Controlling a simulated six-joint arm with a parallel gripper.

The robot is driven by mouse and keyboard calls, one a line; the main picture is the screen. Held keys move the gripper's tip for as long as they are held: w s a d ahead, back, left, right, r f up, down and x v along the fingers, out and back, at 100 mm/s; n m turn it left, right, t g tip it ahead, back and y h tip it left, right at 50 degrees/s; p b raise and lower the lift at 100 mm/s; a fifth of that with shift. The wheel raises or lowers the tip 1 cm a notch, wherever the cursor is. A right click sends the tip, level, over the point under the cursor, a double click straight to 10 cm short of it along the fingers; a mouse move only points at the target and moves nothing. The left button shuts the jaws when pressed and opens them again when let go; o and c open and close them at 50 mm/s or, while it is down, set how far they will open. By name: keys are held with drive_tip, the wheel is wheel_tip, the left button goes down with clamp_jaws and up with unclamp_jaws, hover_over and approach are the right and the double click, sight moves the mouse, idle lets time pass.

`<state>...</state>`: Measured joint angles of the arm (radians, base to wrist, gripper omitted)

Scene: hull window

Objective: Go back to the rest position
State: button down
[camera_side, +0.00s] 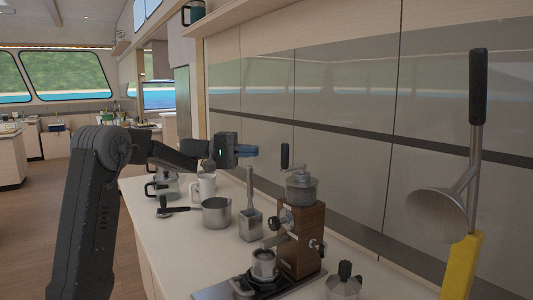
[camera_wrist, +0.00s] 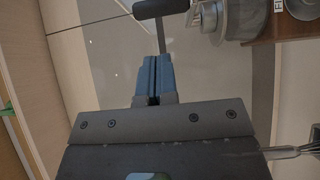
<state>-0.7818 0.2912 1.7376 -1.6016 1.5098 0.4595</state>
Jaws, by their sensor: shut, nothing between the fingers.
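My gripper (camera_side: 250,151) is raised above the counter in the side view, its blue fingers pointing right toward the wall panels. In the wrist view the blue fingers (camera_wrist: 153,78) are together with nothing between them. In the side view the gripper is up and to the left of the wooden coffee grinder (camera_side: 300,235), apart from it. In the wrist view a dark grip on a metal rod (camera_wrist: 160,10) shows beyond the fingertips, and part of a metal and wood device shows at top right; I cannot tell the distance to them.
On the counter (camera_side: 185,250) stand a metal pot (camera_side: 216,213), a white mug (camera_side: 203,188), a glass jug (camera_side: 163,186) and a square metal container (camera_side: 250,225). A metal cup (camera_side: 263,264) stands before the grinder. A dark-handled metal tool (camera_side: 437,213) and yellow piece (camera_side: 462,268) are at right.

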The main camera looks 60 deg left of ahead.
drive_tip(key=s+d+v, duration=0.1)
drive_tip(key=v, duration=0.6)
drive_tip(key=s+d+f+m+g+y, duration=0.1)
drive_tip(key=s+d+f+g, duration=0.15)
drive_tip(key=d, duration=0.55)
drive_tip(key=s+d+f+m+g+y, duration=0.1)
drive_tip(key=d+f+m+g+y, duration=0.15)
drive_tip(key=d, duration=0.45)
drive_tip(key=s+d+f+m+g, duration=0.15)
drive_tip(key=d+g, duration=0.25)
drive_tip(key=d, duration=0.4)
drive_tip(key=s+d+f+m+t+y, duration=0.1)
drive_tip(key=s+d+f+m+y, duration=0.3)
drive_tip(key=s+f+y, duration=0.4)
drive_tip(key=s+d+f, duration=0.1)
drive_tip(key=s, duration=0.3)
drive_tip(key=shift+s+m, duration=0.2)
drive_tip(key=shift+m, duration=0.2)
